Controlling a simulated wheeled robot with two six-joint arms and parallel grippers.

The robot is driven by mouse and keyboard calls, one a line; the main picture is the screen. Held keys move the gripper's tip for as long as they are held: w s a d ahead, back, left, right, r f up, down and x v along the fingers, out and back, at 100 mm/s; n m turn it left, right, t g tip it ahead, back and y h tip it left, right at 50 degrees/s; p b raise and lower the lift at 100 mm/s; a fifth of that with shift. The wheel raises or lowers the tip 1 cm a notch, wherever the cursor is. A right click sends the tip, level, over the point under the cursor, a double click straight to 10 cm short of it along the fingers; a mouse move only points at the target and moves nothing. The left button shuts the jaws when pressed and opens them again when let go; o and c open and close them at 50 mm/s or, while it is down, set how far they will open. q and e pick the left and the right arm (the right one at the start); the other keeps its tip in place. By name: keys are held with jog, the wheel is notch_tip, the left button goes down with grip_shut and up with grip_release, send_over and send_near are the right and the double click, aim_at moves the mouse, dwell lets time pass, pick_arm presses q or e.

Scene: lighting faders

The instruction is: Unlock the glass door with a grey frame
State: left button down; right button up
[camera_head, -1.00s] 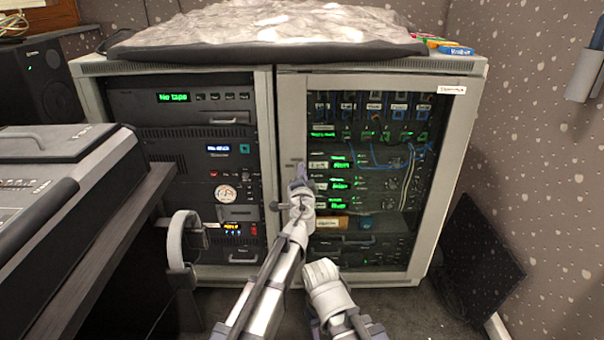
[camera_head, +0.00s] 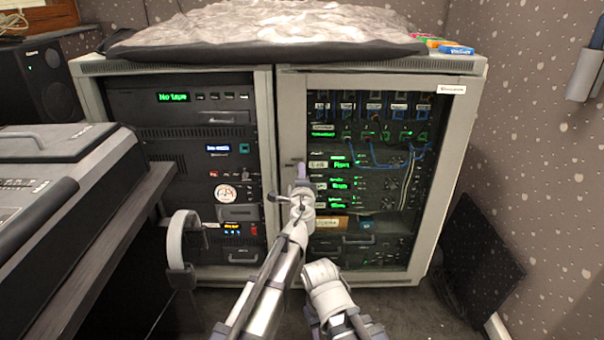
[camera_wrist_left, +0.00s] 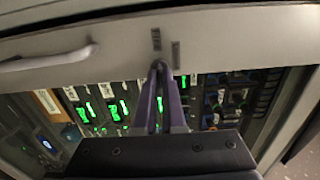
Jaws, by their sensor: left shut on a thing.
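The glass door (camera_head: 455,150) with a grey frame is the right door of the rack cabinet and looks closed. My left gripper (camera_head: 300,170) is at the left side of its frame, a little above the middle. In the left wrist view the fingertips (camera_wrist_left: 158,68) meet at the frame's inner edge, just under two small dark marks (camera_wrist_left: 157,38). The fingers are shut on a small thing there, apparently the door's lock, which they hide. The door's handle (camera_wrist_left: 50,60) is on the same frame side, left in the wrist view. My right gripper's fingers are not seen.
Lit rack units (camera_head: 340,165) stand behind the glass. The left bay (camera_head: 190,165) holds more units. A mixing desk (camera_head: 60,190) stands at the left, headphones (camera_head: 178,240) by it. A dark panel (camera_head: 480,250) leans at the right.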

pick_arm(q)
jog(key=c, duration=1)
grip_release()
jog(key=s, duration=0.7)
jog(key=shift+s, duration=0.4)
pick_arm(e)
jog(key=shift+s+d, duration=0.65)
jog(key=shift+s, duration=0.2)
